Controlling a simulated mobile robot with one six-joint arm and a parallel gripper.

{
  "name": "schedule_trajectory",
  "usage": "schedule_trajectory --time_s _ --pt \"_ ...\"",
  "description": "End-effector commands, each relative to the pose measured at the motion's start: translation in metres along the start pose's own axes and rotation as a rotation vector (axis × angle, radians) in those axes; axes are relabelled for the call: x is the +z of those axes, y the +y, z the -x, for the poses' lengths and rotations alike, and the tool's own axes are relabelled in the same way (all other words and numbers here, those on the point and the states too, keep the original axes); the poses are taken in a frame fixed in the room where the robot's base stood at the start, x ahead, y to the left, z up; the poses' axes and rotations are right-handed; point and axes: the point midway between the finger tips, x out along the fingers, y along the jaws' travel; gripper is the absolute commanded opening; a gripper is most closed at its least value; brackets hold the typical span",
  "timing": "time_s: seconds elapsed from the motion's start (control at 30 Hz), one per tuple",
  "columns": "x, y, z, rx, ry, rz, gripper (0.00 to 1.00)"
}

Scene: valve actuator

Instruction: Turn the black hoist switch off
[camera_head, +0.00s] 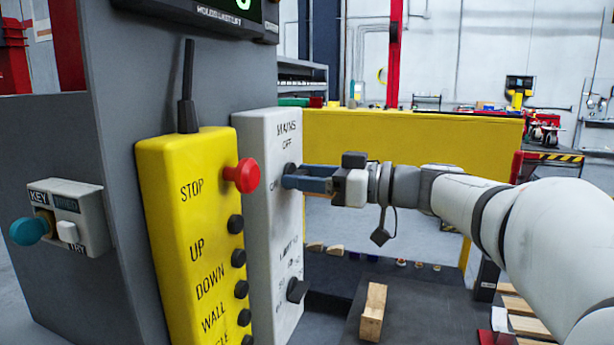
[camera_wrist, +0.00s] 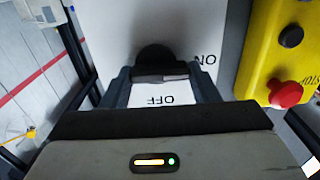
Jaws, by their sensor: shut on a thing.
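A white switch box (camera_head: 262,215) is mounted on the grey cabinet, lettered MAINS, OFF and ON at the top. Its upper black switch knob (camera_head: 290,168) is partly hidden by my gripper (camera_head: 288,182), which reaches in from the right. In the wrist view the dark round knob (camera_wrist: 155,58) sits at the tips of my gripper (camera_wrist: 158,78), which is shut on it. There OFF reads upside down between the fingers and ON lies right of the knob. The exact knob angle is hard to tell. A second black knob (camera_head: 297,290) sits lower on the box.
A yellow pendant (camera_head: 185,230) with a red stop button (camera_head: 242,175) and several black buttons stands close left of the switch box. A key panel (camera_head: 72,215) with a teal knob is farther left. A yellow barrier (camera_head: 420,150) stands behind my arm.

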Motion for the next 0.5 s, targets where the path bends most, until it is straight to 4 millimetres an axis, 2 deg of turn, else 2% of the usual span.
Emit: schedule_trajectory --time_s 0.27,0.5 --pt "0.0005 0.0016 0.0026 0.002 0.002 -0.051 0.32" --pt "0.0017 0.0025 0.0030 0.002 0.002 -0.205 0.32"
